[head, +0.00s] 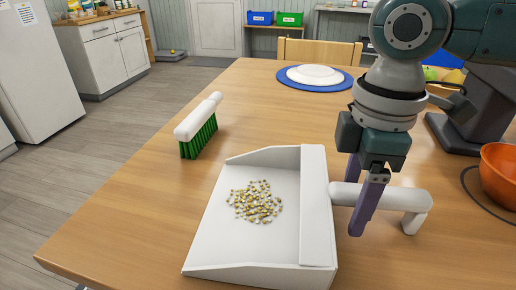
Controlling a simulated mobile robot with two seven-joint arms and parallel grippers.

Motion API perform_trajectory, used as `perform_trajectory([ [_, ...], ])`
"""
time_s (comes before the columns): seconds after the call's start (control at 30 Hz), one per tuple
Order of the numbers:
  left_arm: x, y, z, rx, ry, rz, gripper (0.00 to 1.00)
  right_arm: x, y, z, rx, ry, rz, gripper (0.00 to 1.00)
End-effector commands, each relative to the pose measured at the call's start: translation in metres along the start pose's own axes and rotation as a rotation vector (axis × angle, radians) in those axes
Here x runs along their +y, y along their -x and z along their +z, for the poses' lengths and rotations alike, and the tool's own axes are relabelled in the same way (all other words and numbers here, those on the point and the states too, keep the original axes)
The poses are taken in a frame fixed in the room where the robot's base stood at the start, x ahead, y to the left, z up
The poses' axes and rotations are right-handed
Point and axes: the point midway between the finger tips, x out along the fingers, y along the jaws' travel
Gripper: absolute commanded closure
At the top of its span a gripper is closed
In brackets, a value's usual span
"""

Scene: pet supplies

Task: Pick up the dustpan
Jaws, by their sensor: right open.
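The white dustpan (315,220) lies on the wooden table with its open side to the left and its handle (408,198) sticking out to the right. Small yellowish and grey pellets (255,202) lie in its pan. My right gripper (356,205) points down at the handle, close to the pan. Its purple fingers are open, one in front of the handle and the other seen partly behind it. I cannot tell whether they touch the handle. My left gripper is out of view.
A brush with green bristles (199,127) stands left of the dustpan on the table (130,190). A white plate (314,74) on a blue mat is at the back. An orange bowl (498,170), a dark cable and a dark-based device (480,115) are at the right.

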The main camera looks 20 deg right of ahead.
Motion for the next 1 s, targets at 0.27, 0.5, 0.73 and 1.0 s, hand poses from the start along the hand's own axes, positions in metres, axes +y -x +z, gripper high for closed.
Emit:
perform_trajectory([
  [0.27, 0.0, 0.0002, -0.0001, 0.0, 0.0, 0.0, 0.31, 0.0, 0.0007, -0.0002, 0.0, 0.0, 0.0, 0.48],
  [0.5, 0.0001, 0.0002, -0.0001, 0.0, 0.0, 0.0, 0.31, 0.0, 0.0008, -0.0001, 0.0, 0.0, 0.0, 0.75],
  [0.73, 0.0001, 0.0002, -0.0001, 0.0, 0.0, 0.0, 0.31, 0.0, 0.0009, -0.0001, 0.0, 0.0, 0.0, 1.0],
  [1.0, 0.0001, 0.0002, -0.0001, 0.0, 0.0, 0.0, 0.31, 0.0002, 0.0012, -0.0003, 0.001, 0.0, 0.001, 1.0],
])
